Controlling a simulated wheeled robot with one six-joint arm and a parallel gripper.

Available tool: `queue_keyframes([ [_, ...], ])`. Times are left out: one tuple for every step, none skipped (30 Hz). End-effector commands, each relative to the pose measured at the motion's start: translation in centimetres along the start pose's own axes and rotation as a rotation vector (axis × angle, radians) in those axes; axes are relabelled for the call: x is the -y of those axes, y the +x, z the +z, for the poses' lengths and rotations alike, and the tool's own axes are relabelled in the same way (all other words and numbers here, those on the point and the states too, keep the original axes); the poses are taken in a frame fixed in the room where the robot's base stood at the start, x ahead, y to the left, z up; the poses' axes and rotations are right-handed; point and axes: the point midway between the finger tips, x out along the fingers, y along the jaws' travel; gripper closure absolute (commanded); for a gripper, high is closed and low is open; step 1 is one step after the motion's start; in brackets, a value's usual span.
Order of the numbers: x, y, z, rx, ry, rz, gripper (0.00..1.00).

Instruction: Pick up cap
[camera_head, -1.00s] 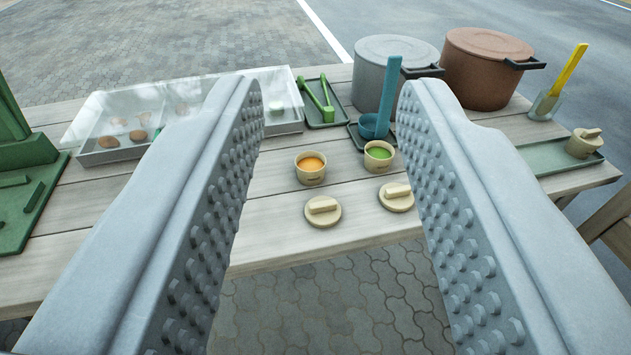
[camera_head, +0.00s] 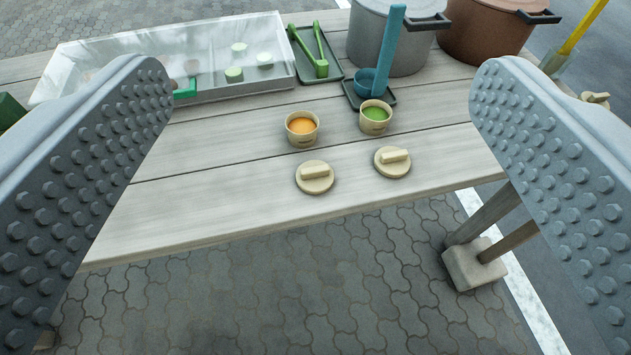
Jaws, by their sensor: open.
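Two round beige caps with bar handles lie flat on the wooden table near its front edge. The left cap (camera_head: 314,178) lies in front of a cup of orange contents (camera_head: 302,128). The right cap (camera_head: 392,162) lies in front of a cup of green contents (camera_head: 376,117). Both cups stand uncovered. My gripper (camera_head: 322,92) is wide open and empty, with one studded finger at each side of the view. The caps show between the fingers, further off, and nothing touches them.
A clear-lidded case (camera_head: 270,85) stands at the back left. Green tongs (camera_head: 313,58) lie on a dark tray. A blue ladle (camera_head: 385,60) stands before a grey pot (camera_head: 405,45), beside a brown pot (camera_head: 487,35). The table (camera_head: 200,215) is bare left of the caps.

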Motion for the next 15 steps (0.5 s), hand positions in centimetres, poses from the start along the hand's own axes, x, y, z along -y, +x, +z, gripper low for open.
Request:
queue_keyframes([
  [0.0, 1.1, 0.1, 0.042, -0.006, -0.001, 0.16],
  [0.0, 1.7, 0.2, 0.066, -0.011, -0.002, 0.16],
  [0.0, 2.4, 0.3, 0.100, -0.017, -0.003, 0.16],
  [0.0, 3.0, 0.4, 0.125, -0.021, -0.004, 0.16],
  [0.0, 3.5, 0.5, 0.149, -0.025, -0.005, 0.16],
  [0.0, 4.2, 0.7, 0.182, -0.030, -0.007, 0.16],
  [0.0, 4.8, 0.8, 0.207, -0.034, -0.009, 0.16],
  [0.0, 5.3, 0.9, 0.231, -0.039, -0.010, 0.16],
  [0.0, 6.0, 1.2, 0.265, -0.045, -0.012, 0.16],
  [0.0, 6.5, 1.3, 0.289, -0.049, -0.014, 0.16],
  [0.0, 7.0, 1.4, 0.314, -0.054, -0.016, 0.16],
  [0.1, 7.6, 1.6, 0.347, -0.059, -0.019, 0.16],
  [0.1, 8.2, 1.8, 0.371, -0.062, -0.021, 0.16],
  [0.1, 8.6, 1.9, 0.396, -0.066, -0.023, 0.16],
  [0.1, 9.3, 2.2, 0.430, -0.072, -0.026, 0.16],
])
